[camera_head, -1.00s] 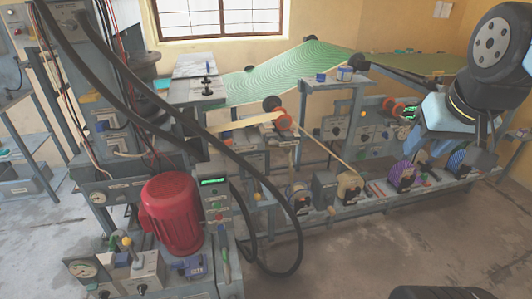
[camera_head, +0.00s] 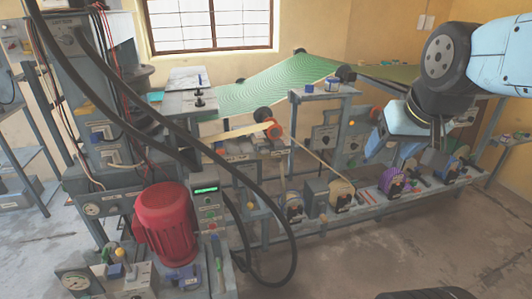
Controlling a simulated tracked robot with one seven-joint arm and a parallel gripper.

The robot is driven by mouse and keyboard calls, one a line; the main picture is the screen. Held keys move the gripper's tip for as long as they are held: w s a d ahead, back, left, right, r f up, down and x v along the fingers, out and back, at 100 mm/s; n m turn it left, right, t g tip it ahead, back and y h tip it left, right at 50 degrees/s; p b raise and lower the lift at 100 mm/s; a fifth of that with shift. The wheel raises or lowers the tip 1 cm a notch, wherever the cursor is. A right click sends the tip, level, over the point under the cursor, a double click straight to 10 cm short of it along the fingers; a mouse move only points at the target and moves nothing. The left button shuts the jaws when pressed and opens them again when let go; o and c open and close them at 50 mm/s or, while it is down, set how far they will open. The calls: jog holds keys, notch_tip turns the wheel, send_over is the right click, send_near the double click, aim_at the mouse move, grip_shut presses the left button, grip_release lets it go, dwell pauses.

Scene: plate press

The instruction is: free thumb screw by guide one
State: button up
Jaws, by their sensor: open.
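My gripper (camera_head: 404,150) hangs open and empty at the right, pointing down, in front of the rear of the press frame. Nothing shows between its fingers. No thumb screw can be told for sure at this size. A roller with an orange rim (camera_head: 272,129) carries a narrow tan strip (camera_head: 235,133) at the middle of the press, well left of my gripper. I cannot tell which part is guide one. A small dark knob (camera_head: 199,98) stands upright on the grey top plate (camera_head: 180,103) at the left. My gripper hides part of the frame behind it.
A red motor (camera_head: 166,222) and a panel with a green display (camera_head: 206,190) stand in front. Thick black hoses (camera_head: 297,225) loop across the press. Several spools, one purple (camera_head: 392,181), line the low rail. Green web (camera_head: 270,90) slopes above.

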jog(key=w+a+f+m+t+y, duration=0.15)
jog(key=w+f, duration=0.25)
jog(key=w, duration=0.4)
jog(key=w+a+f, duration=0.2)
jog(key=w+f, duration=0.1)
jog(key=w, duration=0.4)
jog(key=n+t+y, duration=0.3)
jog(key=n+t, duration=0.2)
jog(key=t, duration=0.5)
send_near(266, 153)
jog(key=x, duration=0.9)
jog(key=shift+w+a, duration=0.15)
jog(key=shift+w, duration=0.1)
jog(key=shift+f, duration=0.1)
jog(key=c, duration=1.1)
jog(key=shift+o, duration=0.2)
